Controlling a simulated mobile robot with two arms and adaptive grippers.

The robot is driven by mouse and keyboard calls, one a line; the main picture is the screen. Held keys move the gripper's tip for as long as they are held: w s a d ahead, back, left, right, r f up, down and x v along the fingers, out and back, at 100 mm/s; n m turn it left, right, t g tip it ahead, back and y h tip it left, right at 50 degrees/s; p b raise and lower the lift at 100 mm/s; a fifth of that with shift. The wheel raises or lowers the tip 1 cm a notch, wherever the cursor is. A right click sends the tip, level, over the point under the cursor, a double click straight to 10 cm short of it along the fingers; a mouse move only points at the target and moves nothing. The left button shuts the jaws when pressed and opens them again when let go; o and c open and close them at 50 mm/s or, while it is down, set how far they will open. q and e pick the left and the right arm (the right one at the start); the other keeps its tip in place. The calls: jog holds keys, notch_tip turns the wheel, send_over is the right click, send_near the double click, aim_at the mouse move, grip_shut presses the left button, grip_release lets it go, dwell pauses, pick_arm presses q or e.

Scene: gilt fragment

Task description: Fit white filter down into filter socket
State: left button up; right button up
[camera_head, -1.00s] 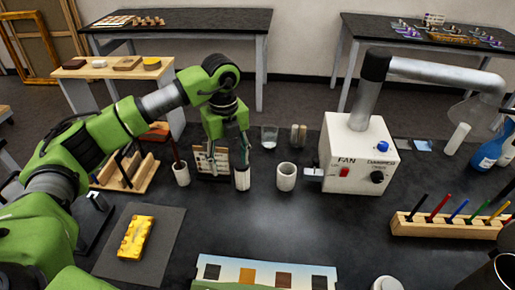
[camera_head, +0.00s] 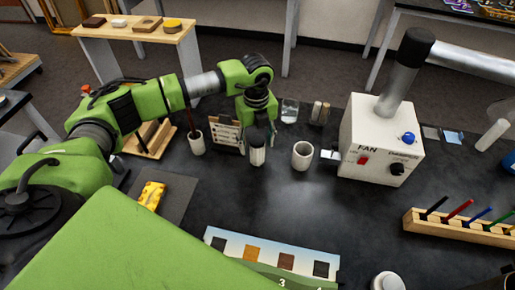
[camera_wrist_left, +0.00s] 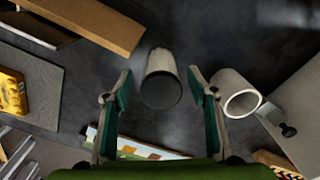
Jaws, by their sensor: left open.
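The white filter (camera_head: 257,153) appears to be the pale cylinder standing on the dark bench below my left gripper (camera_head: 258,137). In the left wrist view the filter (camera_wrist_left: 161,70) shows its dark round end towards me, between the two fingers of the left gripper (camera_wrist_left: 161,88). The fingers are open, with a gap on each side. An open white cup-shaped holder (camera_head: 302,155), which I take for the filter socket, stands just right of it; it also shows in the wrist view (camera_wrist_left: 236,98). My right gripper is out of view.
A white fan box (camera_head: 380,148) with a grey duct stands right of the socket. Glass (camera_head: 290,112) and small cylinders (camera_head: 320,112) stand behind.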

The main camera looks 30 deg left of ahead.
aim_at(257, 152)
pick_arm(q)
notch_tip(257, 152, down, 4)
jog(key=shift+d+f+p, duration=0.1)
jog(key=shift+d+p, duration=0.05)
jog(key=shift+p, duration=0.95)
jog(key=shift+f, duration=0.3)
jog(key=c, duration=1.2)
jog(key=shift+r, duration=0.15)
